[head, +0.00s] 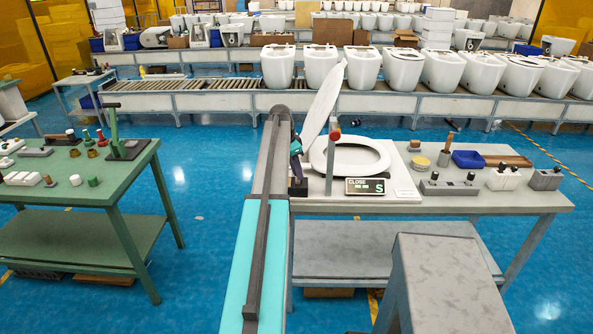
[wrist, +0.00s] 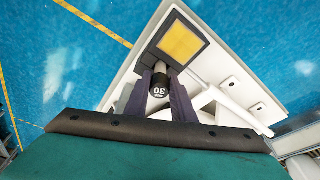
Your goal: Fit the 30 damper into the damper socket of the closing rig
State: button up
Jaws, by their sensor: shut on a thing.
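In the wrist view my gripper (wrist: 159,88) is shut on the 30 damper (wrist: 158,80), a small dark cylinder marked "30" with a paler end pointing away from me. In the head view my gripper (head: 296,150) is at the left side of the closing rig (head: 400,190), beside the raised white lid. The rig is a pale board with a white seat ring (head: 376,158), a post and a display reading "CLOSE S" (head: 365,186). A dark block (head: 298,187) stands below my gripper at the board's left edge. I cannot make out the damper socket or whether the damper touches it.
The grey table (head: 480,203) holds a blue tray (head: 467,159) and several small fittings on the right. A green bench (head: 75,185) stands left with more parts. A grey box-like form (head: 445,280) rises in front. Toilets on a conveyor (head: 420,100) line the back.

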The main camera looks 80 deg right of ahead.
jog(key=shift+b+x, duration=0.4)
jog(key=shift+x, duration=0.55)
jog(key=shift+w+a+f, duration=0.1)
jog(key=shift+w+a, duration=0.05)
jog(key=shift+w, duration=0.05)
jog(key=o, duration=1)
jog(key=b+v, duration=0.3)
jog(key=v, duration=1)
jog(key=shift+r, duration=0.35)
jog(key=shift+w+a, duration=0.1)
jog(key=shift+w, duration=0.05)
